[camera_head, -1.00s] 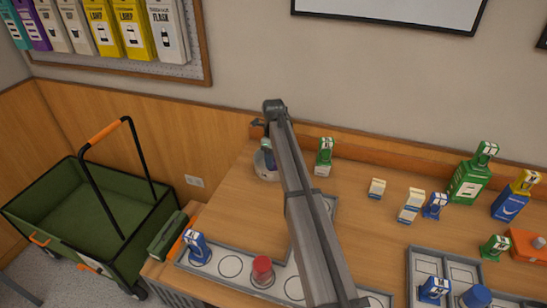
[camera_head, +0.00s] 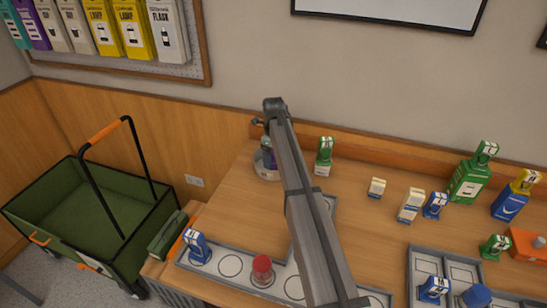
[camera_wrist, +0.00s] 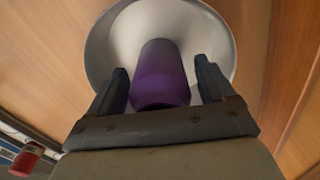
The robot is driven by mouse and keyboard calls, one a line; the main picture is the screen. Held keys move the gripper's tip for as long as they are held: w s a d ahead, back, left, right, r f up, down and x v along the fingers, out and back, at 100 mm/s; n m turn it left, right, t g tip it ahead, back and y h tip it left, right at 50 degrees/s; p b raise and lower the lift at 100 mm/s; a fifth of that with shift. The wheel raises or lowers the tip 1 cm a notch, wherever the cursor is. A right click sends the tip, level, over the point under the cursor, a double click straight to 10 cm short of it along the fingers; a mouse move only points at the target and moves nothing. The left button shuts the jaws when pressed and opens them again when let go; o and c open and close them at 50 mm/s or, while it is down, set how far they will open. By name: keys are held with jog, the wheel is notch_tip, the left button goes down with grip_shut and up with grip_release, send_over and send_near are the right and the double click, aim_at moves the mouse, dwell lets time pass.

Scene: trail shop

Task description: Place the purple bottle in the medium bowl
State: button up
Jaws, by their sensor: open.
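The purple bottle (camera_wrist: 161,72) is between the fingers of my gripper (camera_wrist: 161,75) in the wrist view. The fingers are open, one on each side, with a visible gap at the right. The pale round bowl (camera_wrist: 218,45) lies behind the bottle, which shows within its rim. Its base contact is not clear. In the head view the bowl (camera_head: 263,172) is at the back left of the table, partly hidden by my arm. A small dark purplish shape, probably the bottle, stands up at the bowl. My gripper is mostly hidden there.
A grey tray (camera_head: 212,258) in front holds a blue bottle (camera_head: 197,247) and a red-capped jar (camera_head: 262,271). Several other bottles and boxes stand at the right. A green cart (camera_head: 95,225) is left of the table.

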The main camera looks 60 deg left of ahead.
notch_tip(320, 180, up, 12)
jog(key=shift+f, duration=0.2)
